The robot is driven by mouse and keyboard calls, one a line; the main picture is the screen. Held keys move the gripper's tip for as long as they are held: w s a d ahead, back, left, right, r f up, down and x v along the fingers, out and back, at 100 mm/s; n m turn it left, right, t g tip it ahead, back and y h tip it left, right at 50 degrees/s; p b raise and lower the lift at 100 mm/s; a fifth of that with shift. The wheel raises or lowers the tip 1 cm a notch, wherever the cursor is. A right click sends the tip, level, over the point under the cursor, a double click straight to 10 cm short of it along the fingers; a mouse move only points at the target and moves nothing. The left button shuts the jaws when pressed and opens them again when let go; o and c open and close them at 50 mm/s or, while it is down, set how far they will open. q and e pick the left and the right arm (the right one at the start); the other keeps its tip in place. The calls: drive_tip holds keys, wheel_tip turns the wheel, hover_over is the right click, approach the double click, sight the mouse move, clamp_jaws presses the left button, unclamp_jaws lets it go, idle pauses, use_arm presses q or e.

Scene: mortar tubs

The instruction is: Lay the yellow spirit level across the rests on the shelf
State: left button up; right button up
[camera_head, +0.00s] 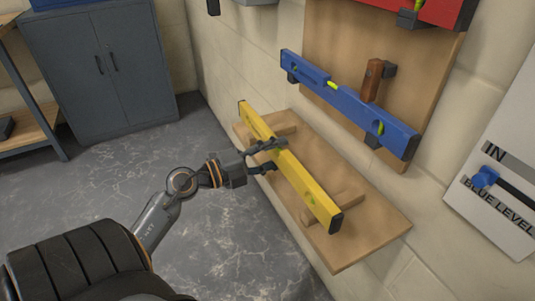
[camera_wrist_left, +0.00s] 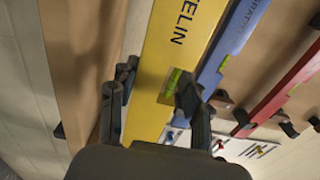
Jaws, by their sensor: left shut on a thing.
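The yellow spirit level (camera_head: 296,172) is long, with dark end caps, and slants over the wooden shelf (camera_head: 378,222) on the wall. My left gripper (camera_head: 276,155) is shut on it near its middle, from the left side. In the left wrist view the level (camera_wrist_left: 165,85) runs between the fingers of my gripper (camera_wrist_left: 152,103). The shelf bears two wooden rests, a far one (camera_head: 287,130) and a near one (camera_head: 348,201). The level passes over both; I cannot tell whether it touches them. My right gripper is not in view.
A red level (camera_head: 445,12) hangs higher. A white sign (camera_head: 505,170) is at right. A grey cabinet (camera_head: 95,70) stands at the back left; the floor between is clear.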

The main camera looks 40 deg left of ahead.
use_arm(q)
drive_tip(key=shift+x, duration=2.4)
drive_tip(key=shift+f, duration=0.25)
drive_tip(key=shift+f+b, duration=0.3)
drive_tip(key=shift+f, duration=0.2)
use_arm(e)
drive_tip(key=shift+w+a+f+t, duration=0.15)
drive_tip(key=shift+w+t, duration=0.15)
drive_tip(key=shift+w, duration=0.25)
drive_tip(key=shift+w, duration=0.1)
use_arm(q)
drive_tip(key=o, duration=1.3)
drive_tip(key=shift+f, duration=0.15)
